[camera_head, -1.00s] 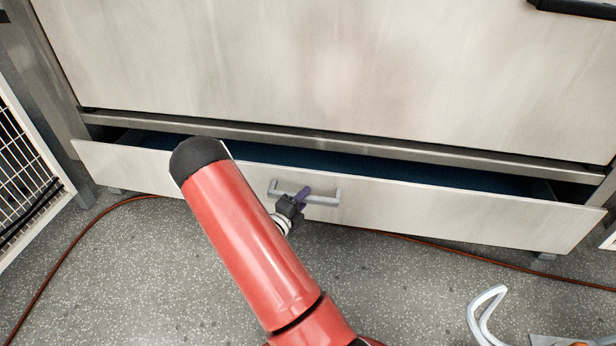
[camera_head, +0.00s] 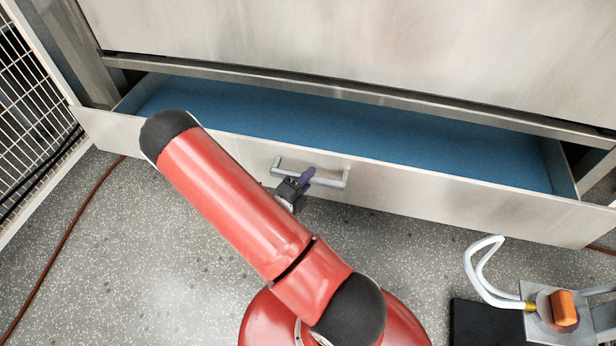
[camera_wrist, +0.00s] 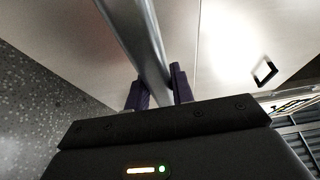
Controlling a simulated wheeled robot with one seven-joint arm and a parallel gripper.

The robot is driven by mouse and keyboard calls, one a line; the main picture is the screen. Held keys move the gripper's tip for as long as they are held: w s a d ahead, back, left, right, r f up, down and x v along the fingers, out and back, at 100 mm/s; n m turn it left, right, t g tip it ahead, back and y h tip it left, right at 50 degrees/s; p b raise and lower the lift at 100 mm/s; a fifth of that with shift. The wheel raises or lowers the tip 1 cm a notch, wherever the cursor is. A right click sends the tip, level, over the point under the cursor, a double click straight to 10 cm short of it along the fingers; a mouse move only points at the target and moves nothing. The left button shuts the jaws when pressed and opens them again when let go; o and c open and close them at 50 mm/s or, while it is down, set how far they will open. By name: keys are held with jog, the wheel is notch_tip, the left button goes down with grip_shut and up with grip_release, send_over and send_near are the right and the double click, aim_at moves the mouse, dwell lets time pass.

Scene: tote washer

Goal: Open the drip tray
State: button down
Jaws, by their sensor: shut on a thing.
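The drip tray (camera_head: 400,195) is a wide, low drawer with a pale front and a blue inside, at the bottom of the washer. It is pulled partly out, and its blue floor shows along the whole width. A grey bar handle (camera_head: 330,183) sits on the middle of its front. My gripper (camera_head: 304,178), with purple fingers, is shut on the handle. In the wrist view the bar of the handle (camera_wrist: 143,45) runs between the two purple fingers of my gripper (camera_wrist: 159,88). My red arm hides part of the tray's front at left.
The washer's large pale panel (camera_head: 350,40) stands above the tray. A wire mesh panel (camera_head: 30,100) stands at left. A red cable (camera_head: 75,215) lies on the speckled floor. A white hose loop (camera_head: 480,265) and an orange part (camera_head: 563,307) are at lower right.

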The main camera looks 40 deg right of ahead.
jog(key=c, duration=1.2)
grip_release()
jog(key=v, duration=0.7)
jog(key=shift+a, duration=0.35)
jog(key=s+r+m+g+y+p, duration=0.1)
jog(key=s+r+m+g+y, duration=0.2)
jog(key=r+m, duration=0.4)
jog(key=s+a+r+m+g+y+p, duration=0.1)
jog(key=s+r+m+g+y, duration=0.15)
jog(key=r+m, duration=0.4)
jog(key=s+r+m+g+y+p, duration=0.15)
jog(key=r+m+g, duration=0.3)
jog(key=m, duration=0.55)
jog(key=s+a+r+m+t+y+p, duration=0.1)
jog(key=s+a+r+m+t+y, duration=0.1)
jog(key=a+r+m+t+y, duration=0.3)
jog(key=s+a+r+m+t+y+p, duration=0.1)
jog(key=s+a+r+m+t+y, duration=0.2)
jog(key=r+m, duration=0.8)
jog(key=shift+s+a+r+t+y, duration=0.2)
jog(key=shift+a+r+t+y, duration=0.65)
jog(key=shift+t+y, duration=0.2)
